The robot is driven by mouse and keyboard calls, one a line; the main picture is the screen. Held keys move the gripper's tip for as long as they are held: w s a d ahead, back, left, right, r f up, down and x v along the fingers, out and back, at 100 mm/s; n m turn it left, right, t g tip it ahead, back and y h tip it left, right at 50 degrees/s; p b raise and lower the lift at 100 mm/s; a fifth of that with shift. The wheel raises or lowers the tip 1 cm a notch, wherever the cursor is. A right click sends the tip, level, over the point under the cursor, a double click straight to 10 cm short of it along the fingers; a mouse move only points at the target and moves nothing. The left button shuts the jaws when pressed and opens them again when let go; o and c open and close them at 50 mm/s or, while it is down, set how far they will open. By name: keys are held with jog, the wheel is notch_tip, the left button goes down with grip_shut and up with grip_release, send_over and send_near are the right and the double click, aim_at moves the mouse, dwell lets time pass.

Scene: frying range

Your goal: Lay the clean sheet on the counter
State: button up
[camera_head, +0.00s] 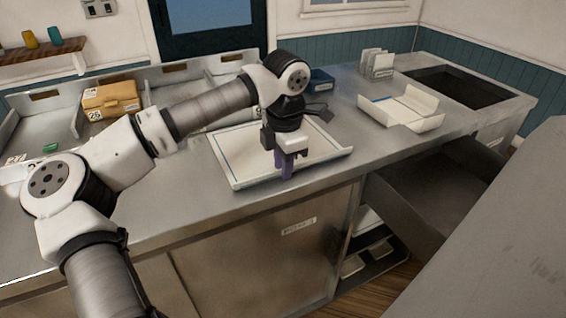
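My gripper (286,172) points down over the front right part of a shallow white tray (235,184) on the steel counter (375,150). The tray has a raised rim and a pale, flat inside with a thin blue line; I cannot tell whether a separate sheet lies in it. A dark purple shape shows at the fingertips; I cannot tell whether it is the fingers or something held. The gap between the fingers is not clear. A white, creased, sheet-like piece with turned-up edges (402,108) lies on the counter to the right of the tray.
An orange-brown box (110,99) sits in a back left compartment. A small blue container (320,80) and upright white cards (377,64) stand behind. A dark sink opening (458,86) is at the right. Below the counter, a drawer (425,190) stands open. Bare counter lies between tray and creased piece.

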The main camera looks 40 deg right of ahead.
notch_tip(320, 180, up, 12)
jog(key=b, duration=0.1)
jog(key=shift+s+r, duration=0.15)
jog(key=shift+s, duration=0.15)
